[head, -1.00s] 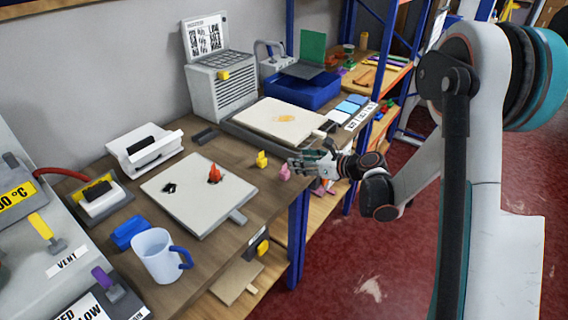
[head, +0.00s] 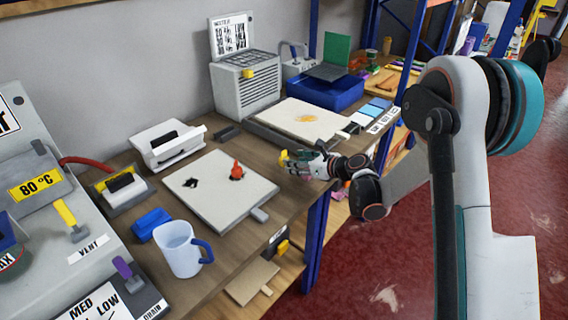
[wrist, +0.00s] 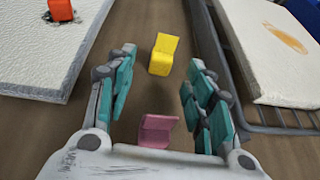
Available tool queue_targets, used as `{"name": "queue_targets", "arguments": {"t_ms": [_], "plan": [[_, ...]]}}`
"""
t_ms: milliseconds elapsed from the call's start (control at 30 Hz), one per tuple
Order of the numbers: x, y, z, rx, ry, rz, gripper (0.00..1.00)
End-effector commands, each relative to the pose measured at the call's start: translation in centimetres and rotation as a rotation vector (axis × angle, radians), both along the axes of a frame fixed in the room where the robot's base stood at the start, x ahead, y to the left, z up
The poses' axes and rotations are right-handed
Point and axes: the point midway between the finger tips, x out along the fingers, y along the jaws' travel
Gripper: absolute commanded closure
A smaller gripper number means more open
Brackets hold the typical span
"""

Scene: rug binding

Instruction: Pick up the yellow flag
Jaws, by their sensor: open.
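The yellow flag (wrist: 163,54) is a small bent yellow piece standing on the brown bench. In the wrist view it is just ahead of and between the fingertips of my gripper (wrist: 160,66). My gripper is open, with both teal fingers spread and nothing held. In the head view the yellow flag (head: 284,156) shows at the tips of my gripper (head: 291,165), partly hidden by the fingers. A similar pink flag (wrist: 157,130) stands nearer the palm, between the fingers.
A pale board (head: 215,195) with a red flag (head: 236,171) lies left of my gripper. Another pale slab (head: 300,119) with an orange stain lies behind, in a grey tray frame (wrist: 262,118). A mug (head: 178,248) stands at the front.

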Motion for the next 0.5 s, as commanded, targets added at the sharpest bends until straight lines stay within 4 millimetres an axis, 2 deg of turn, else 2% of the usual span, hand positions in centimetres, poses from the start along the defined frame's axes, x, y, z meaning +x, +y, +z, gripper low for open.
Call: {"name": "queue_targets", "arguments": {"t_ms": [300, 500], "plan": [[2.8, 2.8, -1.8, 0.0, 0.0, 0.002, 0.52], [3.0, 2.9, -1.7, 0.0, 0.0, 0.001, 0.52]]}}
